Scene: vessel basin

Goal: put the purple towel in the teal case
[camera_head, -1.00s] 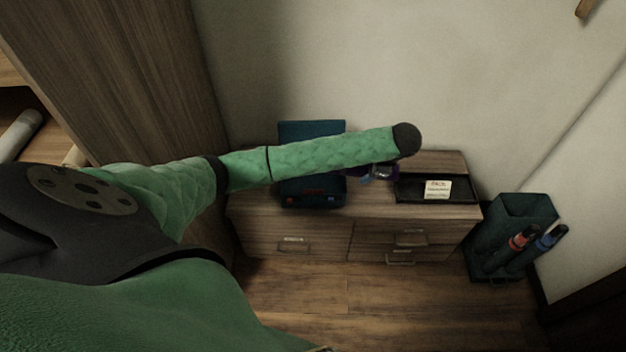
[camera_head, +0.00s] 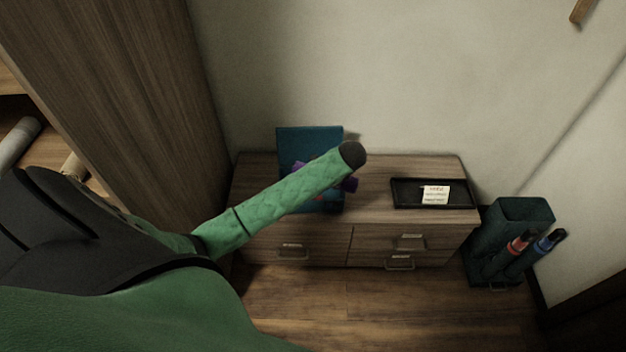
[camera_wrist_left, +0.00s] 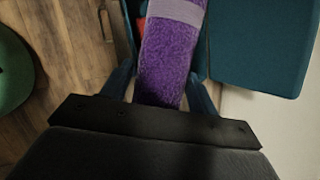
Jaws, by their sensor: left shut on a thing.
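The purple towel (camera_wrist_left: 168,60) is a rolled, fuzzy bundle with a pale lilac band. My left gripper (camera_wrist_left: 163,80) is shut on it, one finger on each side. The lid also shows at the right of the wrist view (camera_wrist_left: 262,45). My forearm hides much of the case's inside and the gripper in the head view. My right gripper is out of view.
The case stands on a wooden dresser (camera_head: 375,213) against the wall. A black tray (camera_head: 405,195) with a white card (camera_head: 435,195) lies right of it. A dark teal bin (camera_head: 515,215) with red and blue capped tubes stands on the floor at the right. A wooden cabinet (camera_head: 120,90) rises at the left.

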